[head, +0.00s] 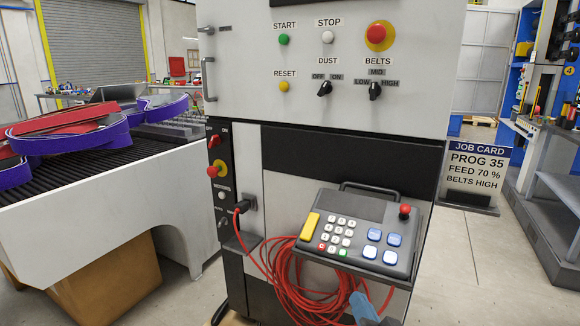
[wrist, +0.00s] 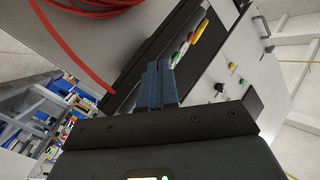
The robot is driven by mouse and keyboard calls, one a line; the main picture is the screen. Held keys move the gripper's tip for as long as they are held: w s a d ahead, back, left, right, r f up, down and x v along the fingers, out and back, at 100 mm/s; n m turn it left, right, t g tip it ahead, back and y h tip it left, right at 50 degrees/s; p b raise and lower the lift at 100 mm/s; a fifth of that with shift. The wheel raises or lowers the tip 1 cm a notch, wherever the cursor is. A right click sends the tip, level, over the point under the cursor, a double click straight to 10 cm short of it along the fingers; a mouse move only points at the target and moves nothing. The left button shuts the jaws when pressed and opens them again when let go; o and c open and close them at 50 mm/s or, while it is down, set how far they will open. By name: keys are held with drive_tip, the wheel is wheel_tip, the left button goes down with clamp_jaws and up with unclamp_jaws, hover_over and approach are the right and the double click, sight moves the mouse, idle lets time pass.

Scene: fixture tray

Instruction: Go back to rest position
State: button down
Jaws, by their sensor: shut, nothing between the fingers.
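My gripper (head: 361,306) shows at the bottom edge of the head view, with only its blue fingers and part of its body in sight. It is just below the keypad pendant (head: 352,237) and in front of the coiled red cable (head: 287,280). In the wrist view my gripper (wrist: 159,68) has its two blue fingers together, with nothing between them. Whether the fingers touch the cable or pendant cannot be told. The rest of my arm is out of the head view.
The machine cabinet (head: 235,62) with buttons and knobs fills the middle. A conveyor (head: 105,182) with purple and red belts stands at left. A job card sign (head: 475,165) stands at right, beside a grey shelf unit (head: 548,200). Open floor (head: 485,255) lies between cabinet and shelves.

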drive_tip(key=s+d+f+n, duration=0.1)
drive_tip(key=s+d+f, duration=0.15)
drive_tip(key=s, duration=0.45)
drive_tip(key=s+d+f+n+g, duration=0.1)
drive_tip(key=s+d+n, duration=0.15)
drive_tip(key=s, duration=0.55)
drive_tip(key=s+d+f, duration=0.2)
drive_tip(key=s+d, duration=0.2)
drive_tip(key=s, duration=0.3)
drive_tip(key=s+r+g+h, duration=0.1)
drive_tip(key=s+r, duration=0.3)
drive_tip(key=s, duration=0.7)
drive_tip(key=s+r+n+h, duration=0.1)
drive_tip(key=s+r, duration=0.3)
drive_tip(key=s, duration=0.7)
drive_tip(key=shift+a+r+g+p, duration=0.25)
drive_tip(key=shift+a+g+p, duration=0.05)
drive_tip(key=shift+g+p, duration=0.1)
drive_tip(key=shift+n, duration=0.25)
